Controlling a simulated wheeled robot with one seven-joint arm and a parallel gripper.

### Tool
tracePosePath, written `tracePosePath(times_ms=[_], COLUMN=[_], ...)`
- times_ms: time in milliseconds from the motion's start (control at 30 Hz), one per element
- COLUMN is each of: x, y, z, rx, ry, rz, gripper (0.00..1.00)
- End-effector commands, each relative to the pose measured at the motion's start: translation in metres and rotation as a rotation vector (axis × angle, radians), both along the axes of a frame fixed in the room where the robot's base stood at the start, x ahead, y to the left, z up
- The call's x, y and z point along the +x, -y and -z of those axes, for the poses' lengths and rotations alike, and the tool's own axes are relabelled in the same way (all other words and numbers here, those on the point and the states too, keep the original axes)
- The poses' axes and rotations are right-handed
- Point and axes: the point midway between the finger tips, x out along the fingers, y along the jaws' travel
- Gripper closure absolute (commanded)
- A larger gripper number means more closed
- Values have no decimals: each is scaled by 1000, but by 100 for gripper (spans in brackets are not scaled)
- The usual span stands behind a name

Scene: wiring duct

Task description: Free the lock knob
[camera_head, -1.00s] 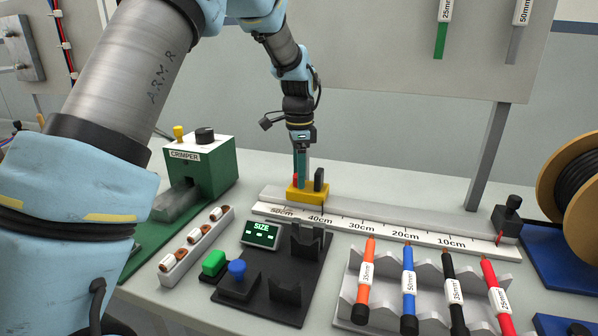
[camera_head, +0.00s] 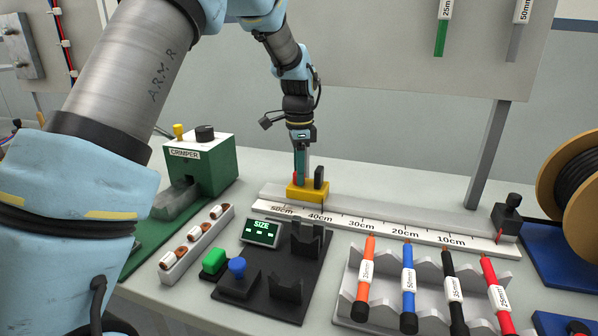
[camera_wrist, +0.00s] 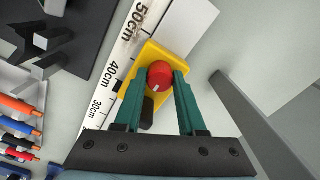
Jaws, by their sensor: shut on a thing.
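The lock knob (camera_wrist: 159,75) is red and round with a pale mark on its top. It sits on a yellow sliding block (camera_head: 308,194) on the measuring rail, near the 40cm and 50cm marks. My gripper (camera_wrist: 158,82) is shut on the knob, with one green finger on each side of it. In the head view my gripper (camera_head: 301,176) points down at the block, and its fingers partly hide the knob. A black upright handle (camera_head: 319,178) stands on the block to the right of the fingers.
The white ruler rail (camera_head: 385,232) runs right to a black end stop (camera_head: 507,215). A green crimper (camera_head: 200,165) stands to the left. A black fixture with a SIZE display (camera_head: 261,233) and a rack of cables (camera_head: 408,285) lie in front.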

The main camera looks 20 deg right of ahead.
Motion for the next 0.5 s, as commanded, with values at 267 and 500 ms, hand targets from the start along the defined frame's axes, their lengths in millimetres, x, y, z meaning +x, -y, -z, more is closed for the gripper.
tracePosePath(times_ms=[267,500], x=[-1,0], y=[0,0], z=[0,-1], rx=[1,1], ry=[-2,-2], rz=[-9,-94], gripper=[100,100])
